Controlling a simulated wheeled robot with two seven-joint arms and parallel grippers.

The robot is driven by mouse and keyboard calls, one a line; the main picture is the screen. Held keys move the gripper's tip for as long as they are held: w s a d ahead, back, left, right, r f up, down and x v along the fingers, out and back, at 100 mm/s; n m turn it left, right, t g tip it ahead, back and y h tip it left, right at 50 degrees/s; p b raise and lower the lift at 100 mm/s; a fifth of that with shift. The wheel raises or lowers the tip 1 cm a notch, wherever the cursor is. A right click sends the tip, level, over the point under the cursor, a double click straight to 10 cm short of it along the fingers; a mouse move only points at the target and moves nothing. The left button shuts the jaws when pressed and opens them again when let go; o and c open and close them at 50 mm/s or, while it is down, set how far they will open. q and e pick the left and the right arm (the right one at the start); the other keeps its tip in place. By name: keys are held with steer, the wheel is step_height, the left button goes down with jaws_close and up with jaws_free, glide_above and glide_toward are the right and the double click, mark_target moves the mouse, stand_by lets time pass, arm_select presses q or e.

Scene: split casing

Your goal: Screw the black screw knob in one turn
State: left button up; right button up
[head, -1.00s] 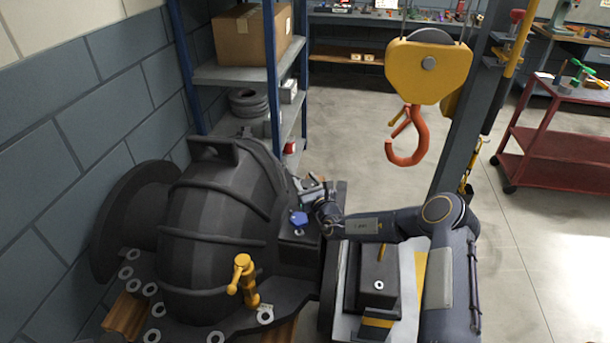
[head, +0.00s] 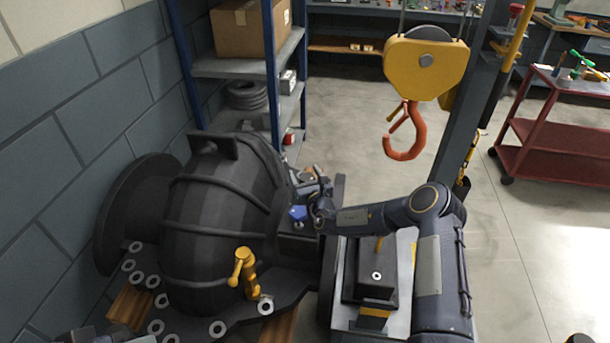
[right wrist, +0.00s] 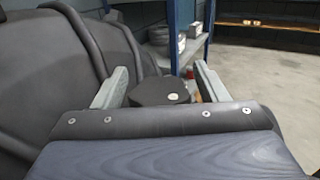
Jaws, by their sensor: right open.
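The black screw knob (right wrist: 160,92) shows in the right wrist view as a dark round cap with a pale dot on top. It sits between the two grey fingers of my right gripper (right wrist: 155,88), which are spread with a gap on each side of it. In the head view my right gripper (head: 312,182) is at the right side of the large black casing (head: 215,230); I cannot make out the knob there. A dark grey part at the bottom left edge of the head view may be my left gripper (head: 100,337); its fingers are not clear.
A blue knob (head: 298,213) is just below my right gripper. A yellow valve handle (head: 243,272) stands on the casing's flange. An orange hook (head: 406,135) hangs to the right. A blue shelf rack (head: 272,75) stands behind. Open floor lies to the right.

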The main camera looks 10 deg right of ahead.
mark_target(305, 178)
steer(key=shift+r, duration=0.4)
steer(key=r, duration=0.1)
steer(key=s+r, duration=0.1)
steer(key=r, duration=0.1)
steer(key=s+r, duration=0.1)
steer(key=shift+a+r+b, duration=0.25)
steer(key=shift+r+b, duration=0.05)
steer(key=shift+b, duration=0.05)
steer(key=s+a+r+p, duration=0.2)
steer(key=s+r+p, duration=0.5)
steer(key=s, duration=0.4)
steer(key=shift+s+a+r+p, duration=0.25)
steer(key=shift+s+a+p, duration=0.1)
steer(key=shift+p, duration=0.25)
